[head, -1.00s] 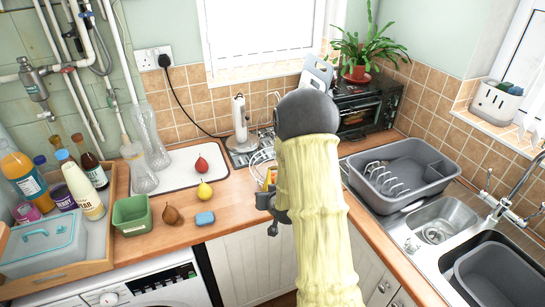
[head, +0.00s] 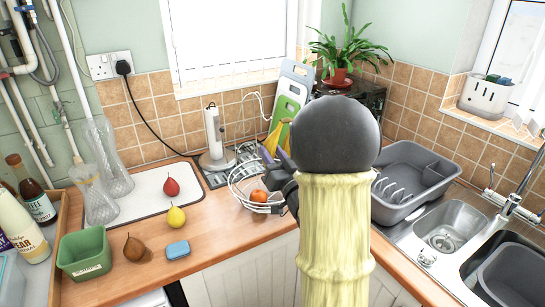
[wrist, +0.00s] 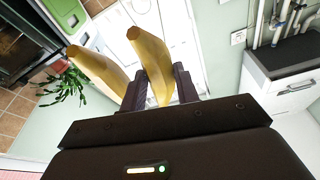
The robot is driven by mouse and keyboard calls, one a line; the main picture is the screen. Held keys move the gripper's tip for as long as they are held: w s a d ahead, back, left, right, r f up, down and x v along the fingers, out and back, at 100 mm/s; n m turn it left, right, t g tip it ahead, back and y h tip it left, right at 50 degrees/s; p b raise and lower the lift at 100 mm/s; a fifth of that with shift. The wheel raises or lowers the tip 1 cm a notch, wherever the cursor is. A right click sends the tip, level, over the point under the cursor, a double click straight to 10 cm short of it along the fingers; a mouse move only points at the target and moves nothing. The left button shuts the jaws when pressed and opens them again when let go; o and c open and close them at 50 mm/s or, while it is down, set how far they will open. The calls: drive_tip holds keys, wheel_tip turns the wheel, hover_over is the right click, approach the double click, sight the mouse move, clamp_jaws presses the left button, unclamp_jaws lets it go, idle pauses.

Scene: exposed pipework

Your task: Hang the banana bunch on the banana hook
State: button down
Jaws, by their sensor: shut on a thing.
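The yellow banana bunch (head: 274,136) is held above the right side of a white wire fruit basket (head: 238,190). A thin pale wire arc (head: 247,98), which looks like the banana hook, rises behind the basket, left of the bananas. I cannot tell whether they touch. My gripper (head: 281,161) is partly hidden by my arm. In the wrist view my gripper (wrist: 160,88) is shut on one banana of the bunch (wrist: 152,58), and another banana sticks out to its left. The stem is not clear.
An orange (head: 259,196) lies in the basket. Chopping boards (head: 290,95) stand behind the bananas; a grey dish rack (head: 412,185) is right.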

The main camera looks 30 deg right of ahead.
drive_tip(key=shift+s+a+r, duration=0.1)
drive_tip(key=shift+s+r, duration=0.05)
drive_tip(key=shift+a, duration=0.3)
drive_tip(key=shift+w+a+y, duration=0.35)
drive_tip(key=shift+a+y, duration=0.05)
drive_tip(key=shift+w+d+p, duration=0.35)
drive_tip(key=shift+w, duration=0.15)
drive_tip(key=w+f, duration=0.2)
drive_tip(key=w, duration=0.6)
drive_tip(key=shift+w+a+f+p, duration=0.15)
drive_tip(key=shift+a+f+p, duration=0.05)
drive_tip(key=shift+p, duration=0.1)
drive_tip(key=shift+w, duration=0.1)
idle(0.6)
